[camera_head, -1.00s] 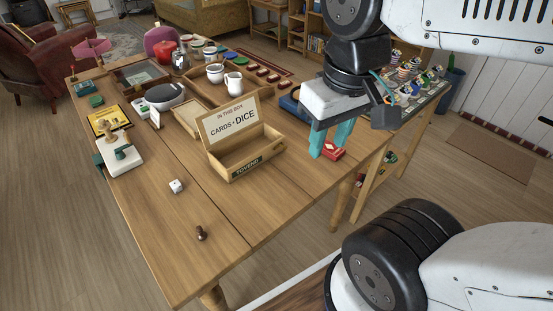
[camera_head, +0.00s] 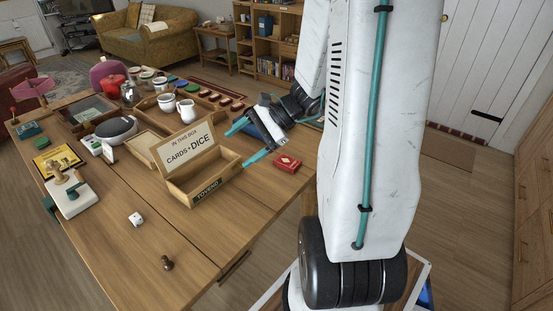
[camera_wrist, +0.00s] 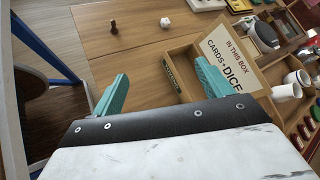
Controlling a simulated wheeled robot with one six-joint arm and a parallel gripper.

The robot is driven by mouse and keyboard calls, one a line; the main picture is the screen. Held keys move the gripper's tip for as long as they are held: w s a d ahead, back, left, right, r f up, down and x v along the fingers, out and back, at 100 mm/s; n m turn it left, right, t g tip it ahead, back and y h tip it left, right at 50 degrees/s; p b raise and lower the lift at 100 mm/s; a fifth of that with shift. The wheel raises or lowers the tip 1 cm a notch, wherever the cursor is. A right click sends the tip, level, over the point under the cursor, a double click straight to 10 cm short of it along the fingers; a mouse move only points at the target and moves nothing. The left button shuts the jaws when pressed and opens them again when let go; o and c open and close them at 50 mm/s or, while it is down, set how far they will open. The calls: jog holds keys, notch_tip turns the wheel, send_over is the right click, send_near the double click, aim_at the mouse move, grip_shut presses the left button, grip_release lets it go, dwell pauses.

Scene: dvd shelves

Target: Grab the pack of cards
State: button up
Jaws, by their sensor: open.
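The pack of cards (camera_head: 287,163) is a small red box with a white mark, lying on the wooden table near its right edge. My gripper (camera_head: 237,148) is open and empty, to the left of the pack, with its teal fingers pointing left near the right end of the open wooden cards-and-dice box (camera_head: 222,190). In the wrist view the teal fingers (camera_wrist: 160,70) are spread apart, and one overlaps the wooden box (camera_wrist: 187,85). The pack does not show in the wrist view.
A white die (camera_head: 136,219) and a brown pawn-like piece (camera_head: 167,263) are on the table front. White cups (camera_head: 186,110), a jug and trays crowd the back.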

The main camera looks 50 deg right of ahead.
jog(key=d+f+m+t+h, duration=0.2)
jog(key=d+f+m+t, duration=0.1)
jog(key=d+f+m, duration=0.3)
jog(key=d+f+m+t+h, duration=0.1)
jog(key=d+f+m+t, duration=0.25)
jog(key=d, duration=0.45)
jog(key=m+h, duration=0.4)
jog(key=m, duration=0.2)
send_near(288, 161)
jog(key=shift+w+a+t, duration=0.45)
jog(key=shift+a, duration=0.35)
jog(key=shift+w+d+f+m+h, duration=0.1)
jog(key=shift+f+m+h, duration=0.2)
jog(key=shift+m, duration=0.05)
jog(key=x, duration=0.4)
jog(key=d+x, duration=0.1)
jog(key=x, duration=0.2)
jog(key=shift+a+f, duration=0.2)
jog(key=shift+f, duration=0.2)
jog(key=c, duration=1.1)
jog(key=shift+r, duration=0.1)
